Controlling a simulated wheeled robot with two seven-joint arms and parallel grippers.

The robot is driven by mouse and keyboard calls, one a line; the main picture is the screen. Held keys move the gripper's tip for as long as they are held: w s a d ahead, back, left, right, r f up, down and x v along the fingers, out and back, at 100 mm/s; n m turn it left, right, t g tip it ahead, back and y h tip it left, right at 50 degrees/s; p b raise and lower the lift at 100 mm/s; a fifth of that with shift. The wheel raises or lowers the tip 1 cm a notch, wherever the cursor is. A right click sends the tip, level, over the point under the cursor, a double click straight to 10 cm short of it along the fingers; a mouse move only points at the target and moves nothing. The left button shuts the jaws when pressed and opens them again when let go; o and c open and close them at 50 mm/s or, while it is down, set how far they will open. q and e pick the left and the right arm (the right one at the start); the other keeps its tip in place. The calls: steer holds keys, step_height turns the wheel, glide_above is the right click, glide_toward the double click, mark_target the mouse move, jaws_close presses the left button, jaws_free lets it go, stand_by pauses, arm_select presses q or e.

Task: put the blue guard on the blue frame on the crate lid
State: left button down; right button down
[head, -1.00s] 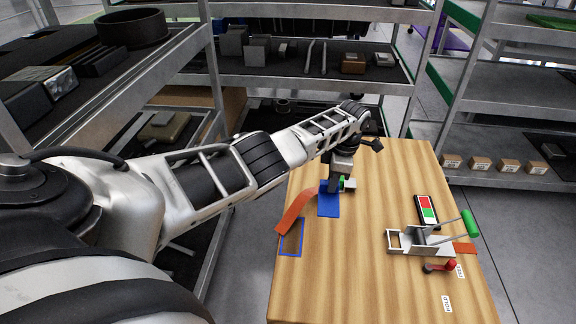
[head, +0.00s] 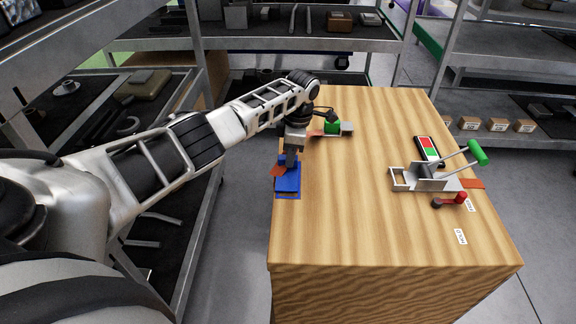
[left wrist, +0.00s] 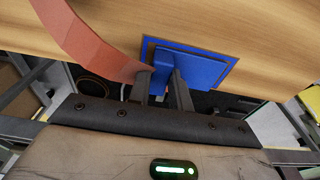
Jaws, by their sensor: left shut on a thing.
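The blue guard (head: 287,181) is a flat blue plate with an upright block, held in my left gripper (head: 289,163). In the left wrist view the guard (left wrist: 205,70) has its block between the fingers of the left gripper (left wrist: 162,82). The guard lies over most of the blue frame (head: 288,197), an outline near the left edge of the wooden crate lid (head: 370,235). A strip of the frame (left wrist: 192,44) shows along the guard's side in the left wrist view. I cannot tell whether the guard touches the lid. My right gripper is out of view.
An orange-red curved strip (left wrist: 84,38) stands close beside the guard. A green-handled clamp (head: 331,127) is just beyond the left gripper. A second clamp with a green handle (head: 478,152), a red-green panel (head: 428,151) and a red-knobbed lever (head: 451,200) are on the right. The lid's middle is clear.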

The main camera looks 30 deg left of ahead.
arm_select(q)
steer(key=shift+f, duration=0.15)
steer(key=c, duration=1.3)
jaws_free()
steer(key=shift+f, duration=0.1)
steer(key=r, duration=0.4)
steer(key=d+r+p, duration=0.1)
steer(key=r, duration=0.7)
steer(key=shift+w+d+r+p, duration=0.15)
steer(key=shift+w+p, duration=0.2)
steer(key=shift+w, duration=0.05)
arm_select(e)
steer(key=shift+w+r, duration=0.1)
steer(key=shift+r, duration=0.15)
